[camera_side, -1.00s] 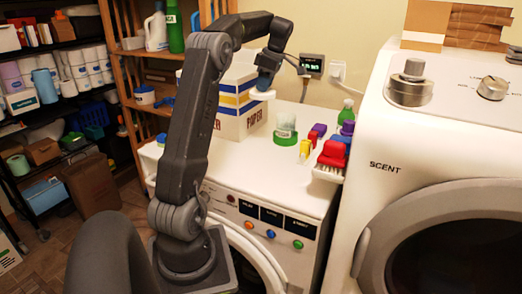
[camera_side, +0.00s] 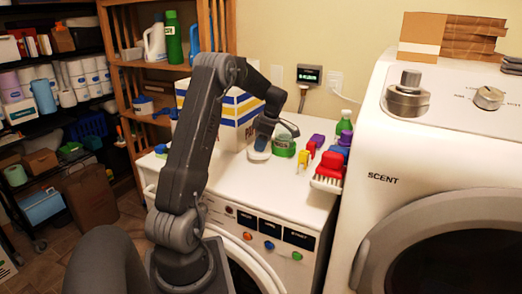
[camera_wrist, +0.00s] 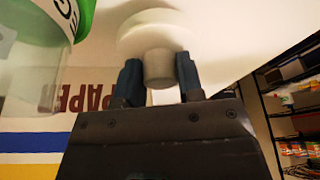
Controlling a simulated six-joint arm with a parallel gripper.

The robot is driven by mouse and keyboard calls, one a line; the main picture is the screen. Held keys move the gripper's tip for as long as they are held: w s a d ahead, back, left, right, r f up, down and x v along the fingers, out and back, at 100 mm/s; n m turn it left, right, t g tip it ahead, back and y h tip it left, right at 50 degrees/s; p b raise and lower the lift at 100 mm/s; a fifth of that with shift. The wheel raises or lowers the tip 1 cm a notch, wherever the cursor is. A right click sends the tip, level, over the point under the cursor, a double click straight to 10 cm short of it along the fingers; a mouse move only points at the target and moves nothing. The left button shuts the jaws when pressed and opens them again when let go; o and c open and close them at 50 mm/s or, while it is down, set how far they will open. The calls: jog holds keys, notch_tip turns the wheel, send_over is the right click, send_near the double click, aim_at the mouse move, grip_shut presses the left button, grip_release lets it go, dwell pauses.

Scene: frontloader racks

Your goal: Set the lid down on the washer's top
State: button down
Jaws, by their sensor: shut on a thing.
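The lid (camera_side: 258,154) is a pale disc low over the washer's top (camera_side: 217,176), just left of the glass jar (camera_side: 284,147) with green in it. My gripper (camera_side: 264,136) is above the lid. In the wrist view my gripper (camera_wrist: 158,80) is shut on the lid's round knob, one finger on each side, and the lid's disc (camera_wrist: 150,26) shows beyond it. The jar (camera_wrist: 38,55) also shows at the upper left there. I cannot tell whether the lid touches the washer's top.
A white carton with blue and yellow stripes (camera_side: 232,112) stands behind my gripper. A red brush (camera_side: 329,170) and several coloured clips (camera_side: 309,148) lie to the right of the jar. A green bottle (camera_side: 345,122) stands behind them. The top's front left is clear.

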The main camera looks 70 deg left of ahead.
jog(key=shift+f, duration=1.1)
jog(key=c, duration=0.8)
grip_release()
jog(key=shift+f, duration=0.1)
jog(key=shift+o, duration=0.2)
